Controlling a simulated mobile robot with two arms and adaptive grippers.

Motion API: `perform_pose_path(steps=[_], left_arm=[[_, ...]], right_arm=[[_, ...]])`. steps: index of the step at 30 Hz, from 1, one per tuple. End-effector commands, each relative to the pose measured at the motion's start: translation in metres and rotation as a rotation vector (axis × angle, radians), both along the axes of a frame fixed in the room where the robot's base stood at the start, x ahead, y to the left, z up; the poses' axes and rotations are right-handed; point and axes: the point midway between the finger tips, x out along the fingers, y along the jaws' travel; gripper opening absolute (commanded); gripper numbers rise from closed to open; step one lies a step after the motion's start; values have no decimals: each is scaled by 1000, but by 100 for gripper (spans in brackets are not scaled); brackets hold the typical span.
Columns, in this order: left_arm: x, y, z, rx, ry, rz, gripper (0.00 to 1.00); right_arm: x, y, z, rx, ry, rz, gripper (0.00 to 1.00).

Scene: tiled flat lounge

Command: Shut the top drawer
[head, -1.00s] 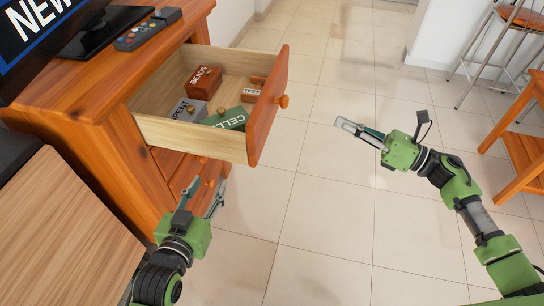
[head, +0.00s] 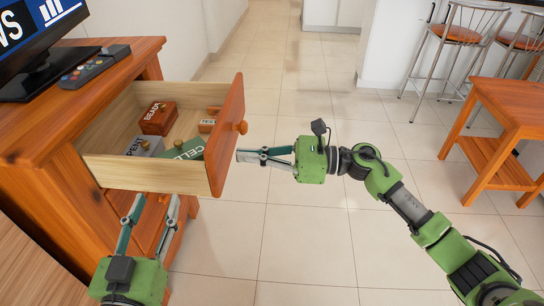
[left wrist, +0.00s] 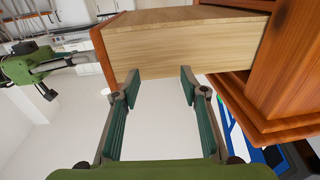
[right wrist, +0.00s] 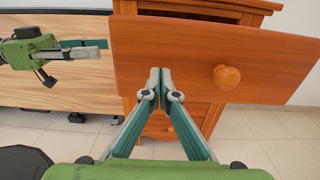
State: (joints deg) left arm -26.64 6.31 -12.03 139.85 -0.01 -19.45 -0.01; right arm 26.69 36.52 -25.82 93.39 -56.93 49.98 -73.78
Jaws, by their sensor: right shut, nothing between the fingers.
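The top drawer is pulled far out of the orange wooden cabinet (head: 30,138). Its orange front (head: 224,140) has a round knob (head: 241,127); the pale side wall (head: 145,175) faces me. My right gripper (head: 240,156) is shut and empty, its tips at or very near the outer face of the drawer front, left of the knob in the right wrist view (right wrist: 160,72). Whether they touch I cannot tell. My left gripper (head: 155,200) is open and empty, just below the drawer's near side; the left wrist view shows that side wall (left wrist: 185,48) beyond its parted fingers (left wrist: 160,78).
Inside the drawer lie a red-brown box (head: 158,118), a grey box (head: 145,146), a green box (head: 186,149) and a small box (head: 207,125). A remote-like device (head: 88,74) and a screen stand on top. An orange table (head: 510,100) stands right. Tiled floor between is clear.

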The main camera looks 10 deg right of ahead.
Motion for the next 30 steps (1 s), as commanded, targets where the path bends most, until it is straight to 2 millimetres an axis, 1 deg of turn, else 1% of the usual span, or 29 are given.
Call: perform_pose_path(steps=[1, 3, 6, 9, 19, 23, 26, 30], left_arm=[[0, 0, 2, -3, -13, -1, 40], [0, -1, 5, -6, -25, -1, 40], [0, -1, 8, -9, -38, -2, 40], [0, -1, 11, -13, -48, -2, 40], [0, -1, 11, -12, -46, -3, 40], [0, -1, 10, -13, -47, -3, 40], [0, -2, 11, -15, -55, -3, 40], [-1, -2, 17, -25, -86, -4, 40]], right_arm=[[2, 7, 0, 1, -1, 2, 0], [4, 14, 0, 1, -1, 1, 0], [7, 20, 0, 0, 0, 0, 0], [8, 22, 0, -1, 0, -1, 0], [8, 23, 0, -1, 1, -1, 0], [9, 27, 0, 0, 1, 0, 0], [11, 35, 0, 3, 1, 1, 0], [17, 55, 0, 3, -1, 3, 0]])
